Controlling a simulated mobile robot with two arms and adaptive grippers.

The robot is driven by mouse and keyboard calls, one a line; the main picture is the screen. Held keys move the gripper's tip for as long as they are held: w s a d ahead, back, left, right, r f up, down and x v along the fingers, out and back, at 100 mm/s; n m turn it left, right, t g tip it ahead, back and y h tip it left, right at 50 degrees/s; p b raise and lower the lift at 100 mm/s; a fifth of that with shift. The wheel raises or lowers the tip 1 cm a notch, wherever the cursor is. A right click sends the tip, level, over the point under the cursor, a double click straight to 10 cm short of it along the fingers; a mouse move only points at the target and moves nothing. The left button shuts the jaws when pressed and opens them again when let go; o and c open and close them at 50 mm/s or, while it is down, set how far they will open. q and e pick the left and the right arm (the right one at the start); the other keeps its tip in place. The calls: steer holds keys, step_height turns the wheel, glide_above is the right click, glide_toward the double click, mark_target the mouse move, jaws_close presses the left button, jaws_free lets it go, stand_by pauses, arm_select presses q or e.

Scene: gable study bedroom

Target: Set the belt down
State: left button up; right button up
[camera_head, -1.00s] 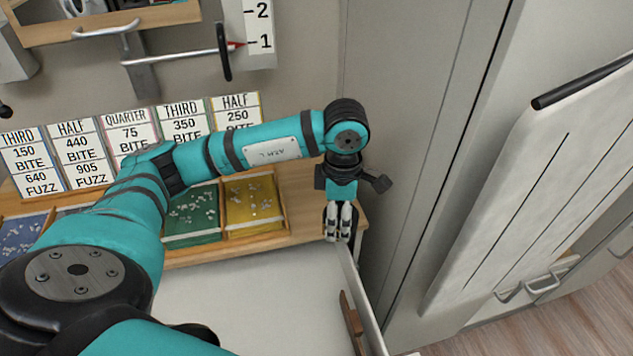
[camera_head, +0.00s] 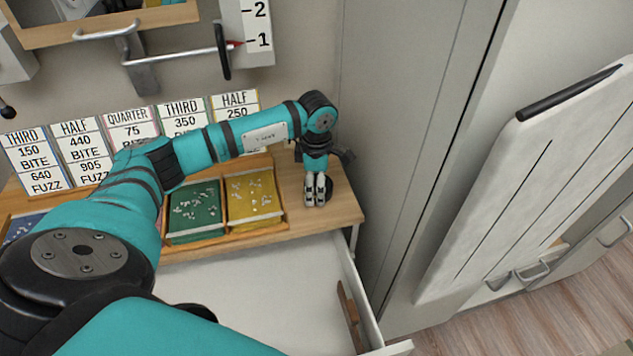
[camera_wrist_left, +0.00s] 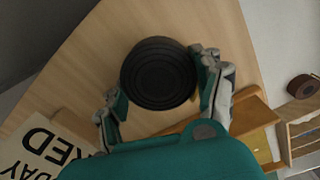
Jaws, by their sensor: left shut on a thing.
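The belt (camera_wrist_left: 158,73) is a black, tightly rolled coil, seen from above between the fingers of my left gripper (camera_wrist_left: 160,88) in the left wrist view. My left gripper (camera_head: 316,192) is shut on it over the right end of the wooden desk top (camera_head: 345,208). In the head view only a dark edge of the belt (camera_head: 328,186) shows beside the fingers. The belt is at or just above the wood; I cannot tell whether it touches. My right gripper is not in view.
Green (camera_head: 194,210) and yellow (camera_head: 250,196) trays with small white pieces lie left of the gripper. Number cards (camera_head: 130,132) stand behind. An open white drawer (camera_head: 250,290) juts out in front. A tall grey cabinet (camera_head: 400,110) stands close on the right.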

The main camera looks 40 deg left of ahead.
arm_select(q)
steer(key=shift+f, duration=0.2)
steer(key=o, duration=1.3)
steer(key=shift+r, duration=0.1)
steer(key=shift+r, duration=0.3)
step_height(320, 180, up, 12)
steer(key=b, duration=0.2)
steer(key=shift+f, duration=0.15)
